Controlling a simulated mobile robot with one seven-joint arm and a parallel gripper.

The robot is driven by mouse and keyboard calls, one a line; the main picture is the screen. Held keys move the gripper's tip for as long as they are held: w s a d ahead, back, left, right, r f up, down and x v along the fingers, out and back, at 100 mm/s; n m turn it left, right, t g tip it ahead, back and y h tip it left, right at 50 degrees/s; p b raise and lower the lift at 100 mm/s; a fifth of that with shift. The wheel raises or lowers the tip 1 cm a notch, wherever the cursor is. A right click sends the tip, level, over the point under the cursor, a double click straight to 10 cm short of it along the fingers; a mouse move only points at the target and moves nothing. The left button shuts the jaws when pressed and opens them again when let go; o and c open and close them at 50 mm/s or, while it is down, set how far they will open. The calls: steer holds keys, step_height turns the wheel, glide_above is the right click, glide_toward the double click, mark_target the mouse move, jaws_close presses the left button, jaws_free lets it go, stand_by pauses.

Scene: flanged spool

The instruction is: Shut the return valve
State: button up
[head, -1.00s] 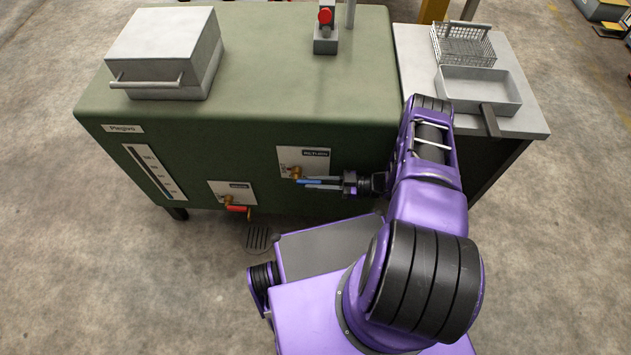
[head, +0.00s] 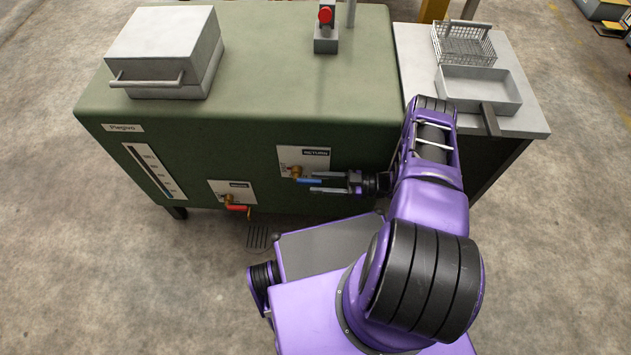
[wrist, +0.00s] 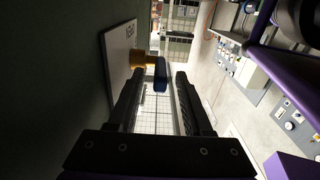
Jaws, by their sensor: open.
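The return valve has a brass body (head: 295,171) and a blue lever (head: 309,183), on a white plate labelled RETURN (head: 315,153) on the green machine's front. The lever lies roughly level, pointing right along the front. My gripper (head: 319,183) is open, to the right of the valve, its fingers pointing left. In the wrist view, the blue lever (wrist: 161,75) shows end-on between the fingertips, nearer the left finger, with the brass body (wrist: 142,59) beyond it. I cannot tell whether a finger touches it.
A second valve with a red lever (head: 238,208) sits lower left on the green machine (head: 240,145). A level gauge (head: 153,172) is further left. A floor drain (head: 257,236) lies below. To the right stands a side table (head: 412,60) with a wire basket and a tray.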

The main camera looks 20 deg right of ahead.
steer(key=v, duration=1.6)
